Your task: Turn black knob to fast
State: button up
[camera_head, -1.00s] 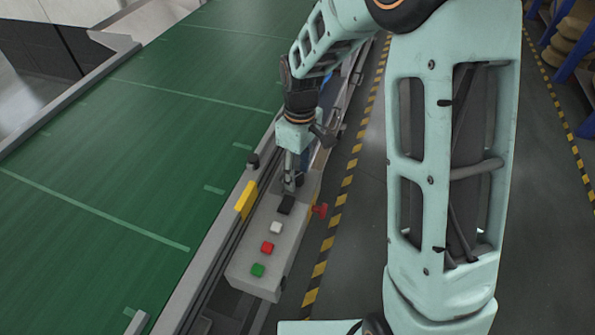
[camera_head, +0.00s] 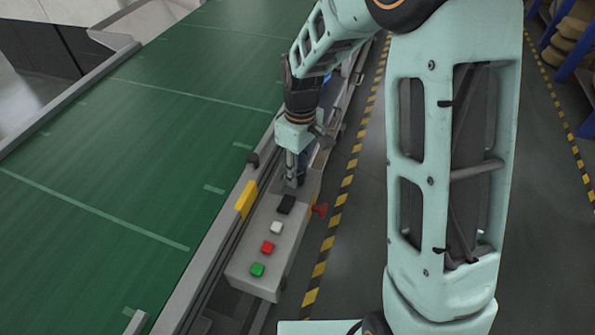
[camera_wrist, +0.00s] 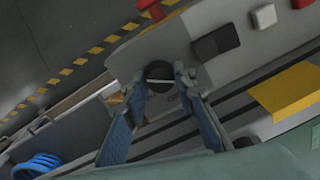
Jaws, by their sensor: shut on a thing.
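The black knob (camera_wrist: 158,72) is round, with a light pointer line, on the grey control box (camera_head: 240,262). In the wrist view it sits between the two fingertips of my gripper (camera_wrist: 164,80), which is shut on it. In the head view my gripper (camera_head: 292,182) points down at the far end of the box and hides the knob. Small lettering beside the knob is too small to read.
The box also carries a black rectangular switch (camera_head: 286,204), a white button (camera_head: 276,228), a red button (camera_head: 267,247), a green button (camera_head: 257,270) and a red side knob (camera_head: 320,210). A yellow block (camera_head: 246,199) and the green conveyor (camera_head: 130,170) lie to the left.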

jog(key=m+b, duration=0.1)
jog(key=m, duration=0.5)
jog(key=shift+m, duration=0.3)
jog(key=m, duration=0.3)
jog(key=shift+m+b, duration=0.35)
jog(key=shift+m, duration=0.05)
jog(key=m, duration=0.3)
jog(key=shift+m+t, duration=0.3)
jog(key=m+p, duration=0.1)
jog(key=m, duration=0.4)
jog(key=shift+r, duration=0.1)
jog(key=shift+s+m+p, duration=0.1)
jog(key=shift+m+p, duration=0.6)
jog(key=shift+m, duration=1.3)
jog(key=o, duration=1.2)
jog(key=shift+c, duration=0.2)
